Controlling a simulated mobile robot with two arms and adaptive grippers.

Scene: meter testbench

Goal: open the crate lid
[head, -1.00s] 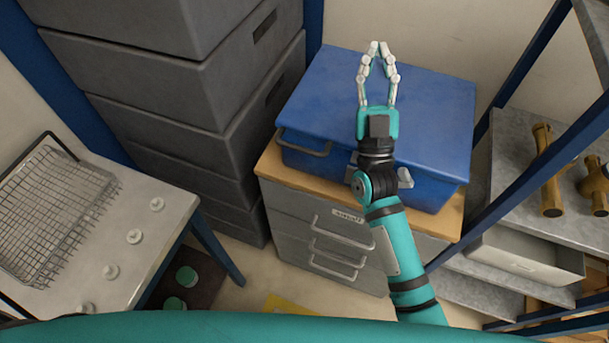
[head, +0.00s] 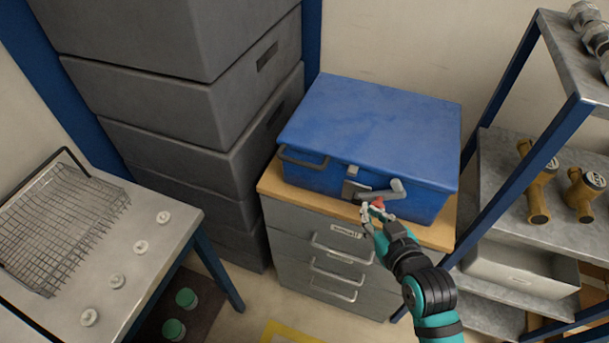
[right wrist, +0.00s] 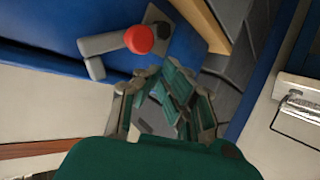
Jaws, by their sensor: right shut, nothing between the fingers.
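The blue crate (head: 375,125) sits on the wooden top of a grey drawer cabinet, with its lid (head: 370,110) down. A grey latch plate (head: 350,188) and a grey lever handle (head: 397,188) with a red knob (head: 377,203) are on its front face. In the right wrist view the red knob (right wrist: 139,39) and grey handle (right wrist: 97,52) show large near the top. My right gripper (head: 370,210) is just in front of the handle, at the crate's front; its fingers (right wrist: 165,110) are shut and empty below the knob. I cannot tell if they touch it. My left gripper is out of view.
The drawer cabinet (head: 300,250) has several bar handles. Stacked grey bins (head: 185,110) stand left of the crate. A blue-framed shelf (head: 520,180) with brass fittings (head: 585,195) stands at right. A table with a wire basket (head: 60,225) is at left.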

